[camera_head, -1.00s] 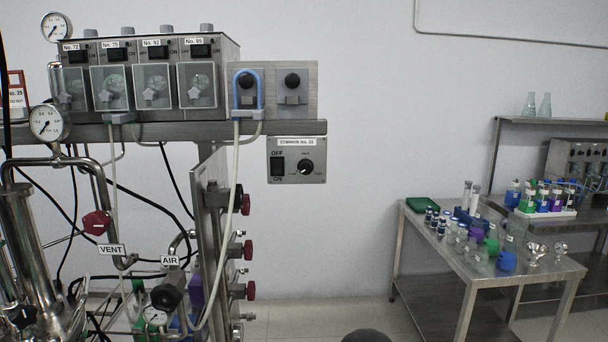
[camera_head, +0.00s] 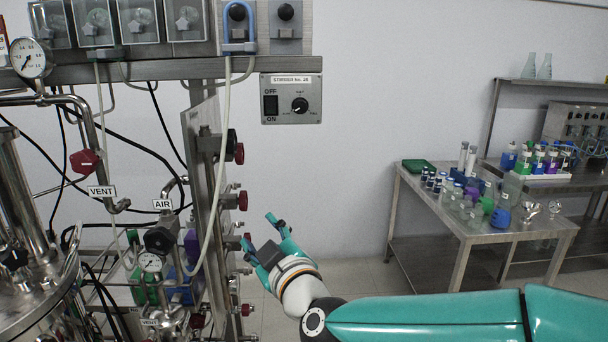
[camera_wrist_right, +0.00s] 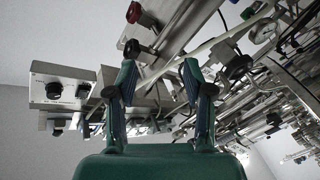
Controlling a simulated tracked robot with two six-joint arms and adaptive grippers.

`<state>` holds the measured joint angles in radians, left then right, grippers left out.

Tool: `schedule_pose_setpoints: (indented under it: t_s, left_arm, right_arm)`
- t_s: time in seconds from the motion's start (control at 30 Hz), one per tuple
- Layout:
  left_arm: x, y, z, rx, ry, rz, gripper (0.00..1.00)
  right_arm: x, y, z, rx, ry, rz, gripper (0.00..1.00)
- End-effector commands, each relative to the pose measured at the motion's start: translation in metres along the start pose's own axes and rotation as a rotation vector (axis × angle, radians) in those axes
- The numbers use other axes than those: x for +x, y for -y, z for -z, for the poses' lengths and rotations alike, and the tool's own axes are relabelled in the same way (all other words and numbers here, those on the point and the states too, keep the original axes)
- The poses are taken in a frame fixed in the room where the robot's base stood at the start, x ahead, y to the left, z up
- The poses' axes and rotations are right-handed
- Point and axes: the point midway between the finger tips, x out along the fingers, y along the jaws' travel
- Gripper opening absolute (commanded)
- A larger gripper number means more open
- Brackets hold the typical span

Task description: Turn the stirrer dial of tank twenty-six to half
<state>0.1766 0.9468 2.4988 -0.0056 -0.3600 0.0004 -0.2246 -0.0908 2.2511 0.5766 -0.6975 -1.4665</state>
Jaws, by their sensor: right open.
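The stirrer box labelled "STIRRER No. 26" (camera_head: 291,98) hangs on the wall under the right end of the steel rail. It has an OFF/ON switch (camera_head: 270,105) at left and a black round dial (camera_head: 299,105) at right. My right gripper (camera_head: 262,232) is open and empty, well below the box and slightly left of it, near the red knobs. In the right wrist view the fingers (camera_wrist_right: 158,85) point up and are spread, and the box (camera_wrist_right: 62,86) shows at left, apart from them. The dial's exact setting is too small to tell. My left gripper is not in view.
A steel skid with hoses, gauges (camera_head: 28,58) and red knobs (camera_head: 242,201) stands close left of my right gripper. A hose (camera_head: 222,150) hangs left of the box. A steel table (camera_head: 470,230) with bottles stands at right. The wall space below the box is clear.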

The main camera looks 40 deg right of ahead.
Motion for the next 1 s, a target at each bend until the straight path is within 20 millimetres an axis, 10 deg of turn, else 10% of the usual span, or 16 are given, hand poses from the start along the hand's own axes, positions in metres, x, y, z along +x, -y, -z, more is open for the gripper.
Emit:
schedule_pose_setpoints:
  t_s: [0.2,0.4,1.0]
  left_arm:
    - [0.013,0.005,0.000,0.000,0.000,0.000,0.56]
    - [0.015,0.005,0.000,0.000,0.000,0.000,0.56]
    - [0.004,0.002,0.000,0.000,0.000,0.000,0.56]
  right_arm:
    - [-0.067,-0.114,0.054,-0.101,-0.106,-0.276,0.52]
    - [-0.089,-0.149,0.064,-0.132,-0.112,-0.357,0.52]
    - [0.009,-0.186,0.078,-0.137,-0.108,-0.358,0.52]
